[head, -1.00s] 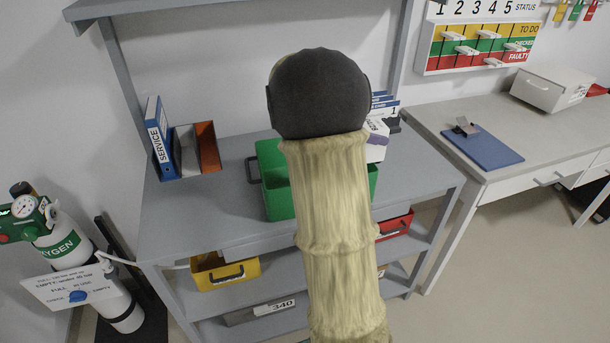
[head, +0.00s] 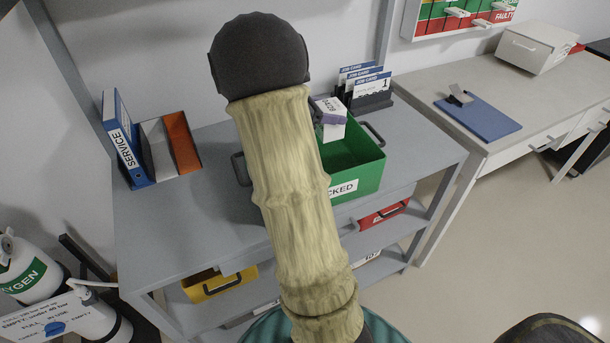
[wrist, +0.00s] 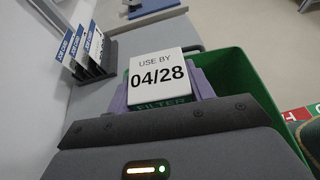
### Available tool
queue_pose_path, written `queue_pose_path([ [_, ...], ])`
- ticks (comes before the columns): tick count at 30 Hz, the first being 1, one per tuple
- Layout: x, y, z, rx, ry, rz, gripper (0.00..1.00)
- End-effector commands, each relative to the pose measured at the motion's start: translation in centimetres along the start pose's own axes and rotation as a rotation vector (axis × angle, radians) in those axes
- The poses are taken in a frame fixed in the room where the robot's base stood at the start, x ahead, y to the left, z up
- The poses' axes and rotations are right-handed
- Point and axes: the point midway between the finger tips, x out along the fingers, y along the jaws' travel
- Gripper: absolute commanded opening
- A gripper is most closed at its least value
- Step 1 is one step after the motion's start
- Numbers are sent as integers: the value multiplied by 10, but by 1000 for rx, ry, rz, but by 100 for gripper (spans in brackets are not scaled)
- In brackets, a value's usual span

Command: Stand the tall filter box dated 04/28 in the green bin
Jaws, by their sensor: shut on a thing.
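My gripper (head: 334,117) is shut on a white filter box (head: 327,132); its purple fingers show on both sides of the box in the wrist view (wrist: 160,88). The box end (wrist: 158,72) facing the wrist camera reads "USE BY 04/28", with a green "FILTER" band below. The green bin (head: 362,183) stands on the grey bench, its label partly covered by my arm. In the head view the box overlaps the bin's back part, and in the wrist view the bin (wrist: 235,65) shows behind and right of it. I cannot tell whether the box touches the bin.
Job cards in a dark rack (head: 372,98) stand close behind the bin's right side. A blue service binder (head: 122,143) and grey and orange files (head: 180,142) stand on the bench at left. A yellow bin (head: 215,284) and red bin (head: 385,213) sit below.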

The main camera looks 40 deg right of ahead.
Motion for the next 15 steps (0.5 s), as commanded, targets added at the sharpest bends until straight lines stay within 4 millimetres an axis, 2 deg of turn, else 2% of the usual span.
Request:
queue_pose_path([
  [10,-1,1,-4,-2,0,5,30],
  [15,7,1,-26,-7,1,5,30],
])
